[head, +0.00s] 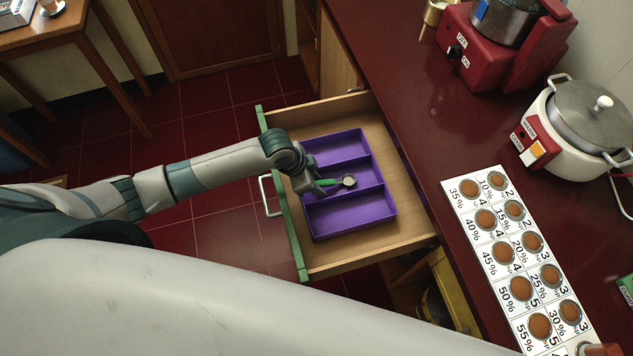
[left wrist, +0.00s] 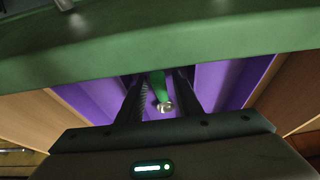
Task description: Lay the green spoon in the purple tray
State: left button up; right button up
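The purple tray (head: 323,222) lies in the open drawer and has three compartments. The green spoon (head: 348,181) has a green handle and a round grey bowl. It is at the tray's middle compartment, bowl to the right. Whether it rests on the tray floor I cannot tell. My left gripper (head: 329,185) is low over the middle compartment, at the spoon's handle. In the left wrist view the spoon (left wrist: 158,88) shows between the two fingers (left wrist: 159,92), which stand apart with purple visible beside the handle. My right gripper is not in view.
The wooden drawer has a green front (head: 289,232) with a pale handle. The dark red counter (head: 415,110) holds a white pot cooker (head: 590,115), a red appliance (head: 470,45) and a numbered card (head: 490,245) with several brown discs. Bare drawer floor surrounds the tray.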

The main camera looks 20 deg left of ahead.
pick_arm(q)
jog(key=shift+r, duration=0.2)
jog(key=b+v, duration=0.1)
jog(key=v, duration=1.1)
jog(key=shift+w+f, duration=0.1)
dwell(0.3)
